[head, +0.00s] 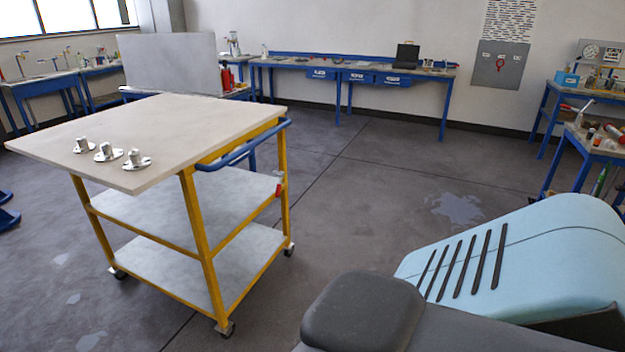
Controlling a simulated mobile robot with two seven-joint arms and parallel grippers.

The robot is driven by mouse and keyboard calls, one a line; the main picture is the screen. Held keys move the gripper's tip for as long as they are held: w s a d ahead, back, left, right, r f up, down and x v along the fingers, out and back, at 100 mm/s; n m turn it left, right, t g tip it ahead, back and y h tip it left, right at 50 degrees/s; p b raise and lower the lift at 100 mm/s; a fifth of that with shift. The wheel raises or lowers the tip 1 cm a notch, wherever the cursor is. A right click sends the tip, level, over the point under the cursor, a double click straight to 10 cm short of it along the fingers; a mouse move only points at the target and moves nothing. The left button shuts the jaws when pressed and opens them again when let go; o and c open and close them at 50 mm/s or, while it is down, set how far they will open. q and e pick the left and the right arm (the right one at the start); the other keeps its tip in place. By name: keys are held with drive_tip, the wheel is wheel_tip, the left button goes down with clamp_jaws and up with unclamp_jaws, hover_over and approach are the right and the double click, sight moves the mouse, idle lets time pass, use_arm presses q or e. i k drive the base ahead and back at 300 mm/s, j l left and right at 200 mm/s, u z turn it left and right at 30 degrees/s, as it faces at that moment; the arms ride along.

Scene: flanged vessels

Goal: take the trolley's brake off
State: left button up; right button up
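The trolley (207,262) stands left of centre, with a yellow frame, grey shelves and a pale top (180,118). A blue push handle (243,149) runs along its right end. A small red part (278,190) sits on the yellow post at that end, below the handle; it may be the brake lever, but its position is too small to read. Dark castors (225,328) touch the floor. Three metal flanged pieces (108,153) stand on the top near its front edge. Neither of my grippers is in view.
Blue workbenches line the back wall (350,70) and the right side (575,135). A grey panel (172,64) stands behind the trolley. The floor (365,200) between the trolley and the back bench is clear. My own body fills the lower right.

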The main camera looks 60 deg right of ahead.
sight(279, 186)
drive_tip(key=z, duration=1.45)
drive_tip(key=i+j+z, duration=0.2)
drive_tip(key=i, duration=0.25)
drive_tip(key=j, duration=0.1)
